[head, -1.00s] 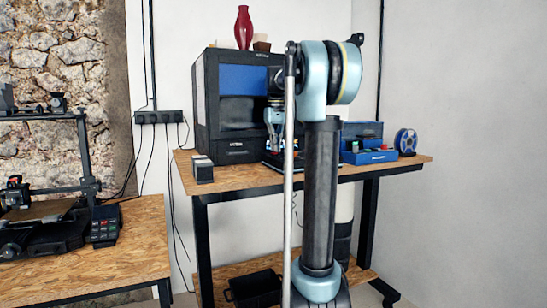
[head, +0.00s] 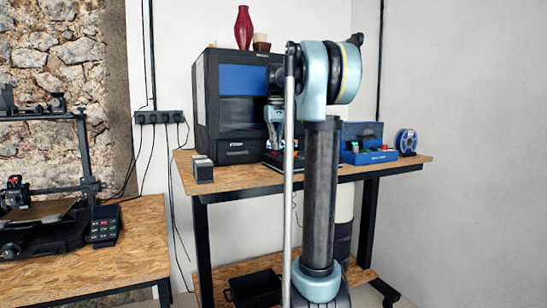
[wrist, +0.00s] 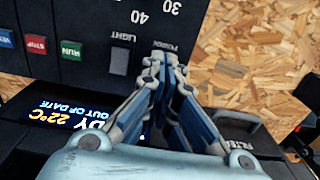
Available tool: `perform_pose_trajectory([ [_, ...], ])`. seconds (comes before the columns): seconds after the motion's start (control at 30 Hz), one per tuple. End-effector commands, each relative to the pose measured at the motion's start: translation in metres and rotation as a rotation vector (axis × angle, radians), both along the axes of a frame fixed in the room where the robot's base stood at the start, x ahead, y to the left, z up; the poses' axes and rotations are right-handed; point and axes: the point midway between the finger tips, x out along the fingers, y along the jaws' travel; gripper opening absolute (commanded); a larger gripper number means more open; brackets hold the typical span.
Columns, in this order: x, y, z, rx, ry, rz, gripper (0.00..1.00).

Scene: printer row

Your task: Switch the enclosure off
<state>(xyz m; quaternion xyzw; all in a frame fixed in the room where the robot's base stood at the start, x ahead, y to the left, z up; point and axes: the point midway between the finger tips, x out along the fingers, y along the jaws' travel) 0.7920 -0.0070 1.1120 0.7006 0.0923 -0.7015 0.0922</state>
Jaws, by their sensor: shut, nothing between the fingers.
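The enclosure (head: 206,100) is a black box with a blue upper panel at the left of the rear workbench. In the wrist view its dark control panel (wrist: 85,25) carries a LIGHT rocker switch (wrist: 119,61) and a POWER label (wrist: 178,48). The power switch itself is hidden behind my fingers. My gripper (wrist: 163,62) is shut and empty, its fingertips at the panel just below the POWER label. I cannot tell whether they touch it. In the head view my gripper (head: 274,138) is in front of the enclosure's right side, partly hidden by my arm.
Green RUN (wrist: 71,50), red STOP (wrist: 36,43) and blue VENT (wrist: 5,38) buttons lie left of LIGHT. A lit display (wrist: 75,125) reads 22°C. A FILTER part (wrist: 232,125) is at right. A red vase (head: 243,28) stands on the enclosure; a blue box (head: 368,156) stands right.

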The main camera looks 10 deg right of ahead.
Motion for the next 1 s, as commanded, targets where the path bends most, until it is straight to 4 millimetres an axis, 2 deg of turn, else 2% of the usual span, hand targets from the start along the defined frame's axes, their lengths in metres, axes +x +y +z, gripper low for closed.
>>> perform_pose_trajectory([
  [0.7,0.000,0.000,0.047,0.000,0.000,0.000,0.00],
  [1.0,0.000,0.000,0.055,0.000,0.000,0.000,0.00],
])
